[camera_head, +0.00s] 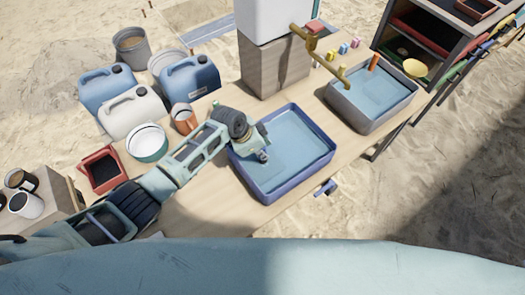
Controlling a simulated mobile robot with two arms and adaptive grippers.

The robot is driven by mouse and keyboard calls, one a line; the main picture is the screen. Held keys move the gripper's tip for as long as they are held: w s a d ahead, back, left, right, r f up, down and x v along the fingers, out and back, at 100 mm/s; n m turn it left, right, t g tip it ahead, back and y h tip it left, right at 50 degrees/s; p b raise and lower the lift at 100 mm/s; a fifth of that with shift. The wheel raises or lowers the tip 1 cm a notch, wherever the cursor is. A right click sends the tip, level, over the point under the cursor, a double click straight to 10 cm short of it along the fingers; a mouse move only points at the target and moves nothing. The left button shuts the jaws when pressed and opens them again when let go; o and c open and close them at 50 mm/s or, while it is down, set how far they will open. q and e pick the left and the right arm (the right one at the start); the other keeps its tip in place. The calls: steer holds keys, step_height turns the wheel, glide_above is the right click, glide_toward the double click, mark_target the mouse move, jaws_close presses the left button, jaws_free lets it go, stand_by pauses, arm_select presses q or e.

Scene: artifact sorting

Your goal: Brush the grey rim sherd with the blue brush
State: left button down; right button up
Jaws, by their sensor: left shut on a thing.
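My left gripper (262,155) reaches in from the left over the left part of a blue basin (328,158) with light-blue water-like contents. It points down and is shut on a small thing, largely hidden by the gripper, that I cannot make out. I cannot pick out the blue brush or the grey rim sherd. My right gripper is not in view.
A grey basin (347,113) under a brass tap (300,32) stands at right. Left of the basins are an orange jug (184,118), a white-and-teal bucket (147,143) and a red bin (88,158). Jerrycans (190,78) stand behind.

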arm_select(q)
steer(key=shift+w+a, duration=0.15)
steer(key=shift+w, duration=0.05)
steer(key=shift+s+d+r+p, duration=0.15)
steer(key=shift+s+d+p, duration=0.3)
steer(key=shift+s+p, duration=0.1)
steer(key=shift+s+d, duration=0.35)
steer(key=shift+s, duration=0.15)
steer(key=shift+w+a+f, duration=0.3)
steer(key=shift+w+a, duration=0.05)
steer(key=shift+w, duration=0.15)
steer(key=shift+w+a+b, duration=0.45)
steer(key=shift+w+b, duration=0.05)
steer(key=shift+b, duration=0.1)
steer(key=shift+s+d+r+p, duration=0.15)
steer(key=shift+s+d+p, duration=0.2)
steer(key=shift+s+p, duration=0.25)
steer(key=shift+s+d+p, duration=0.35)
steer(key=shift+s+d, duration=0.05)
steer(key=shift+s, duration=0.05)
steer(key=shift+w+a+b, duration=0.3)
steer(key=shift+w+b, duration=0.15)
steer(key=shift+w, duration=0.05)
steer(key=shift+w+a+b, duration=0.35)
steer(key=shift+w+a, duration=0.15)
steer(key=shift+w, duration=0.1)
